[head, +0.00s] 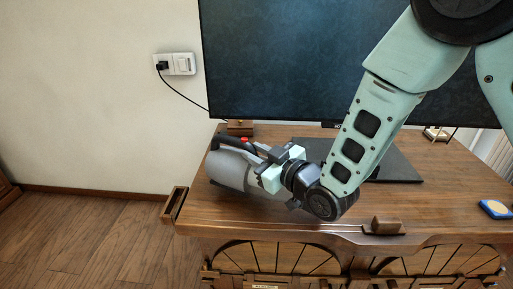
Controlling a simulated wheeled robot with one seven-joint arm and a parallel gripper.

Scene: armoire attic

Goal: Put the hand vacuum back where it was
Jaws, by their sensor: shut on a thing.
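The hand vacuum (229,169) is a grey rounded body with a black handle and a small red button on top. It is over the left end of the wooden cabinet top (400,208), close to the surface; I cannot tell whether it touches it. My gripper (270,165) is shut on the hand vacuum from its right side. The fingertips and the exact grip spot are partly hidden by the gripper's own body.
A large dark television (290,65) stands behind on a flat black base (400,163). A small wooden piece (240,128) sits at the back left. A blue and yellow item (495,209) lies at the right edge. A wall socket (175,64) has a black cable plugged in.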

